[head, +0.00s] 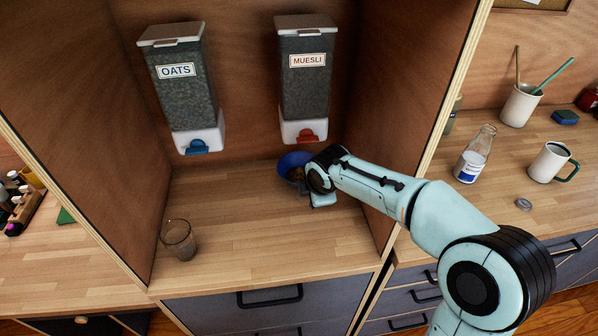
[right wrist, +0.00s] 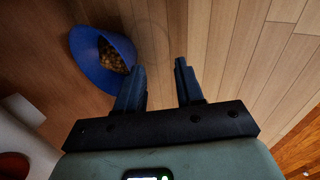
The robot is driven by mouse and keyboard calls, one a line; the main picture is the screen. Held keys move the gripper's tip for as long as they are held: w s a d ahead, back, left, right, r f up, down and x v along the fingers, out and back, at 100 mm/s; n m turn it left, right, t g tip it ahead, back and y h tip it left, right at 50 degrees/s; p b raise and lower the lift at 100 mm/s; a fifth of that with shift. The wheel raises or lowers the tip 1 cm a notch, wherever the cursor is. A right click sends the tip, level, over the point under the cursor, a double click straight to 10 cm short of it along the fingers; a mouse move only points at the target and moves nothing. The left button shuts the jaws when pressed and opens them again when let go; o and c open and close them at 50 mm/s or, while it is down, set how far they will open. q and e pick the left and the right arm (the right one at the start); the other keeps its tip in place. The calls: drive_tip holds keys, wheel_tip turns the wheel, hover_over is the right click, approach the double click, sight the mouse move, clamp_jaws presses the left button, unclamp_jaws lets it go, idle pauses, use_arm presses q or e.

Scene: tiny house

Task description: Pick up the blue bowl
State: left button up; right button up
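The blue bowl (head: 290,163) stands on the wooden shelf of the cubby, under the muesli dispenser, partly hidden by my right arm. In the right wrist view the blue bowl (right wrist: 92,75) has brown food in it. My right gripper (right wrist: 161,66) is open, its two fingers apart with bare wood seen between them. The left finger is close to the bowl's rim; I cannot tell whether it touches. In the head view my right gripper's fingers are hidden behind my wrist. My left gripper is not in view.
An oats dispenser (head: 182,85) and a muesli dispenser (head: 305,80) hang on the back wall. A clear glass (head: 179,240) stands front left on the shelf. Cubby side walls bound both sides. A bottle (head: 474,155) and mug (head: 549,163) stand on the right counter.

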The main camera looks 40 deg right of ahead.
drive_tip(key=w, duration=0.1)
drive_tip(key=w+d, duration=0.1)
drive_tip(key=w, duration=0.1)
drive_tip(key=shift+d+p, duration=0.15)
drive_tip(key=shift+p, duration=0.15)
drive_tip(key=w+f, duration=0.1)
drive_tip(key=w+d+f, duration=0.1)
drive_tip(key=shift+w+d, duration=0.1)
drive_tip(key=shift+w, duration=0.3)
drive_tip(key=shift+w+d+f, duration=0.1)
drive_tip(key=shift+w+f, duration=0.05)
drive_tip(key=shift+f, duration=0.15)
clamp_jaws()
